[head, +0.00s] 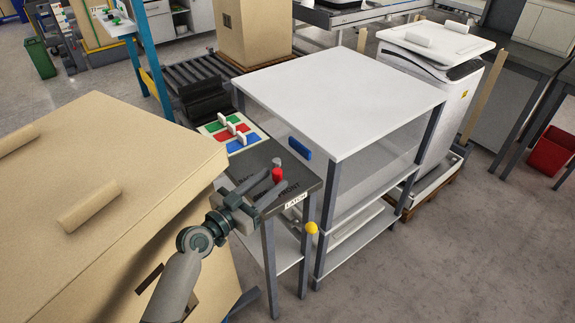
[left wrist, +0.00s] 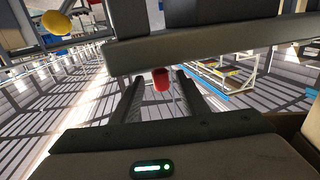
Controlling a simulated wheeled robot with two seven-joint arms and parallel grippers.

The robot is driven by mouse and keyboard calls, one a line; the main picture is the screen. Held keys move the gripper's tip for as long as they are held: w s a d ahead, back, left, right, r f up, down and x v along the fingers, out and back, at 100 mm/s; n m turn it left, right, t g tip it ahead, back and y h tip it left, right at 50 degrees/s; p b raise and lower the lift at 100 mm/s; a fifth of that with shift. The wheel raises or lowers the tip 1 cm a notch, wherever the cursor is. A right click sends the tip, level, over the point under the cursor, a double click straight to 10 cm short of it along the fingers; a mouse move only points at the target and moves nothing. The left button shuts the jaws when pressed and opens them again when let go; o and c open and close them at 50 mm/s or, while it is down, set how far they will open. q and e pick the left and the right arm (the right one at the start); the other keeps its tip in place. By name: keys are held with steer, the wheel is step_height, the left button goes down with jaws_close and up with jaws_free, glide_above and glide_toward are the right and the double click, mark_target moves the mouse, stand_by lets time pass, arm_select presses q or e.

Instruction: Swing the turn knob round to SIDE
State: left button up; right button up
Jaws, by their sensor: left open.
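A small red knob (head: 277,175) stands on the dark top of a narrow table (head: 262,157), with a small grey piece (head: 277,162) just behind it. The word FRONT is on the top to its right; other lettering to its left is partly hidden by my gripper, and I cannot read SIDE. My left gripper (head: 279,179) is open, its two fingers reaching toward the knob at the table's near side. In the left wrist view the red piece (left wrist: 161,79) shows between the fingers, near their tips. I cannot tell whether they touch it. My right gripper is out of view.
A LATCH label (head: 296,200) and a yellow ball (head: 311,228) are at the table's front edge. A white-topped rack (head: 345,95) with a blue handle (head: 300,148) stands close on the right. A large cardboard box (head: 110,165) crowds the left.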

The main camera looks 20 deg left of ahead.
arm_select(q)
steer(key=p+x, duration=0.1)
steer(key=x, duration=0.6)
steer(key=shift+w+d, duration=0.15)
steer(key=shift+w, duration=0.05)
steer(key=shift+c, duration=0.5)
jaws_close()
